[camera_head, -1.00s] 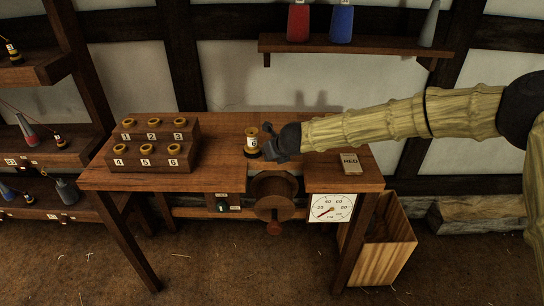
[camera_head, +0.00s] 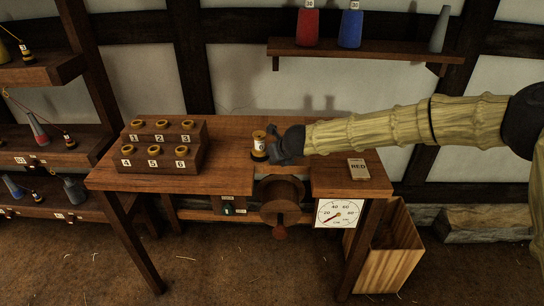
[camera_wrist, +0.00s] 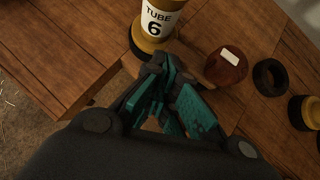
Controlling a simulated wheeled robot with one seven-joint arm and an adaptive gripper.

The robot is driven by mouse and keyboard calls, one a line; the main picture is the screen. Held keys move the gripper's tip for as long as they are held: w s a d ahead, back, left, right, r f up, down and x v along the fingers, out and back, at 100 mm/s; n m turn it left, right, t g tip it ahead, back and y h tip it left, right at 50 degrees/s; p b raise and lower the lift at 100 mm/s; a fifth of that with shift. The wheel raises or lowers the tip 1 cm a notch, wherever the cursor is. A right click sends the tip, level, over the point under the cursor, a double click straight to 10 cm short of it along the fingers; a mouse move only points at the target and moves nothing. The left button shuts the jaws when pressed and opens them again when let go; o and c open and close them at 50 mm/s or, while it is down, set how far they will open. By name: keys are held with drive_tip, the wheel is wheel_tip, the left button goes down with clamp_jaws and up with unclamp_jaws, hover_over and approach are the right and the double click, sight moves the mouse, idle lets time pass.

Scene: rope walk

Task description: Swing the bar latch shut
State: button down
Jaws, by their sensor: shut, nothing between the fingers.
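My gripper (camera_head: 284,146) is just above the wooden bench, close to the right side of a yellow and white tube. Its teal fingers are together and empty in the wrist view (camera_wrist: 166,72), with the tips just below the tube's dark base. The tube (camera_wrist: 158,20) stands upright and reads "TUBE 6"; it also shows in the head view (camera_head: 259,144). I cannot pick out the bar latch for certain in either view. My gripper and arm cover part of the bench there.
A red-brown round piece (camera_wrist: 226,68) lies right of my fingers.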

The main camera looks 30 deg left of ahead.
idle(0.7)
drive_tip(key=s+d+r+b, duration=0.2)
drive_tip(key=s+d+r, duration=0.4)
drive_tip(key=s, duration=0.3)
drive_tip(key=shift+d+r+b, duration=0.15)
drive_tip(key=shift+r+b, duration=0.2)
drive_tip(key=shift+r, duration=0.15)
drive_tip(key=shift+f, duration=0.1)
